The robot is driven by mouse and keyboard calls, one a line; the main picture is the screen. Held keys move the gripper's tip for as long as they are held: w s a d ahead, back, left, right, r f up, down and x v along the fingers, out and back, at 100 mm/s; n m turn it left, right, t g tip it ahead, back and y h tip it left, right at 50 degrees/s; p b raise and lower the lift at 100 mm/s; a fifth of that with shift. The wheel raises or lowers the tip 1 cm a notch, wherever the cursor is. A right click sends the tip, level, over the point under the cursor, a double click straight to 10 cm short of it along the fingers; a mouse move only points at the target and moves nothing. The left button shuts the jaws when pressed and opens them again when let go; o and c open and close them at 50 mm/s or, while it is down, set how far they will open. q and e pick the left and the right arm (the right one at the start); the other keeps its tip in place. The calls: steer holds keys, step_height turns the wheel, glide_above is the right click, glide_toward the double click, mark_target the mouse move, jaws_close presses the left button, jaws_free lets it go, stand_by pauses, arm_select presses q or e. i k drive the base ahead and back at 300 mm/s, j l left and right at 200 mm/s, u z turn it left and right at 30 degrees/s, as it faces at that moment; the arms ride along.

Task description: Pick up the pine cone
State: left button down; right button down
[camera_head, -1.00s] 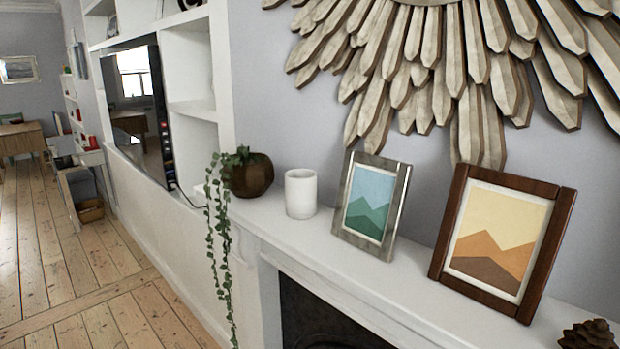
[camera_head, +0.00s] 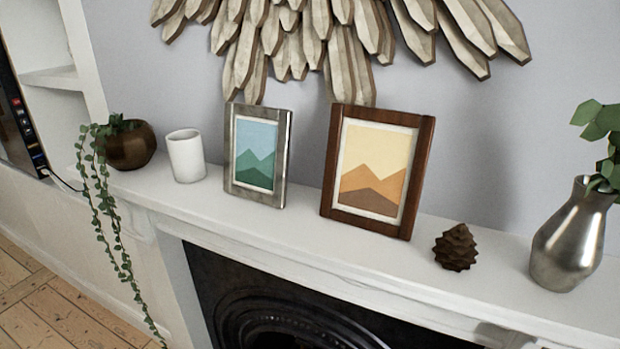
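The pine cone (camera_head: 456,248) is dark brown and stands upright on the white mantel shelf (camera_head: 300,228), right of the middle of the head view. It sits between the brown picture frame and the silver vase, apart from both. Neither of my grippers shows in the head view, so I cannot see their state.
On the mantel stand a brown picture frame (camera_head: 330,170), a grey picture frame (camera_head: 283,160), a white cup (camera_head: 186,157), a bronze pot (camera_head: 130,148) with a trailing plant, and a silver vase (camera_head: 572,240) with leaves. A dark fireplace (camera_head: 270,300) opens below.

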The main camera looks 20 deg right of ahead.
mark_target(456, 251)
steer(key=z, duration=1.4)
steer(key=k, duration=0.1)
